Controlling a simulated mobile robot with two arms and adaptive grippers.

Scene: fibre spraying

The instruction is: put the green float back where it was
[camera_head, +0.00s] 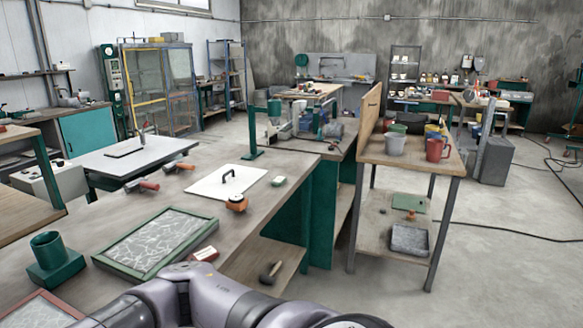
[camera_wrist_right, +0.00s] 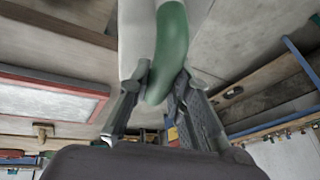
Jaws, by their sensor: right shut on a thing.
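In the right wrist view, the green float (camera_wrist_right: 172,45) shows as a green handle with a pale plate behind it. My right gripper (camera_wrist_right: 161,85) is shut on the handle, with one finger on each side. The rest of the float is cut off by the top edge of the view. In the head view, one of my grey arm links fills the bottom edge, but neither gripper nor the held float shows. My left gripper is in no view.
A cart (camera_head: 400,160) with mugs stands right.

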